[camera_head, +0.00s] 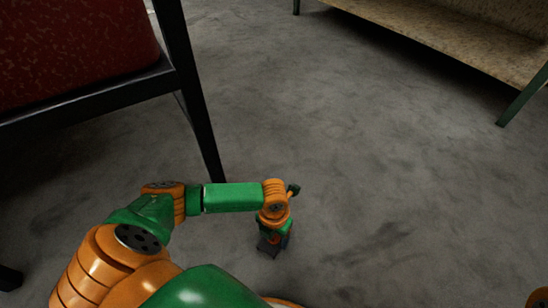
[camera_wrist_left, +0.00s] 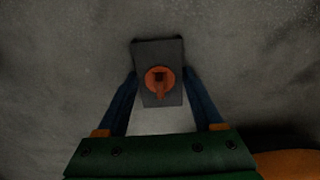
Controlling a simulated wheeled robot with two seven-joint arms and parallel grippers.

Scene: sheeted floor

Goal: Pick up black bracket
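The black bracket (camera_wrist_left: 173,94) shows in the left wrist view as a dark, flat, roughly rectangular piece. An orange round part with a short stem (camera_wrist_left: 159,80) sits at its middle. My left gripper (camera_wrist_left: 160,73) points down, with one dark blue finger along each side of the bracket. The fingertips lie very close to its edges; I cannot tell whether they press on it. In the head view my left gripper (camera_head: 272,245) is low over the floor and largely hides the bracket. My right gripper is not in view.
A chair with a red seat (camera_head: 75,50) and black frame stands at upper left; its leg (camera_head: 205,130) comes down close behind my left forearm. A low shelf or bench (camera_head: 450,40) with green legs is at upper right. The grey floor (camera_head: 400,180) between is clear.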

